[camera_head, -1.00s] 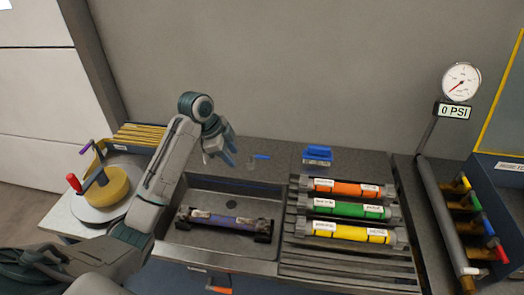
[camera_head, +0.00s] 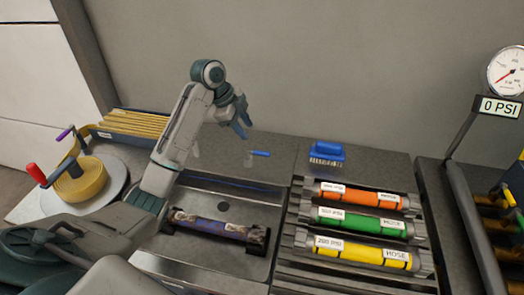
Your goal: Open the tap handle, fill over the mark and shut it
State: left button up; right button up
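A small blue tap handle (camera_head: 261,153) lies level at the back edge of the sink (camera_head: 224,207). My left gripper (camera_head: 243,126) is above and slightly left of the handle, apart from it. Its dark fingers look parted, with nothing between them. I see no running water. A fill mark cannot be made out. My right gripper is out of view.
Orange (camera_head: 361,195), green (camera_head: 360,221) and yellow (camera_head: 360,250) hose sections lie on a ribbed rack to the right. A blue brush (camera_head: 326,152) stands behind them. A gauge (camera_head: 508,72) reads 0 PSI. A yellow hose reel (camera_head: 81,181) stands left.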

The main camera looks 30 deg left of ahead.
aim_at(259, 152)
pick_arm(q)
jog(key=p+x, duration=0.2)
jog(key=x, duration=0.7)
jog(key=shift+d+f+p, duration=0.2)
jog(key=shift+f+p, duration=0.15)
jog(key=shift+d+f, duration=0.1)
jog(key=shift+f, duration=0.2)
jog(key=shift+w, duration=0.1)
grip_shut()
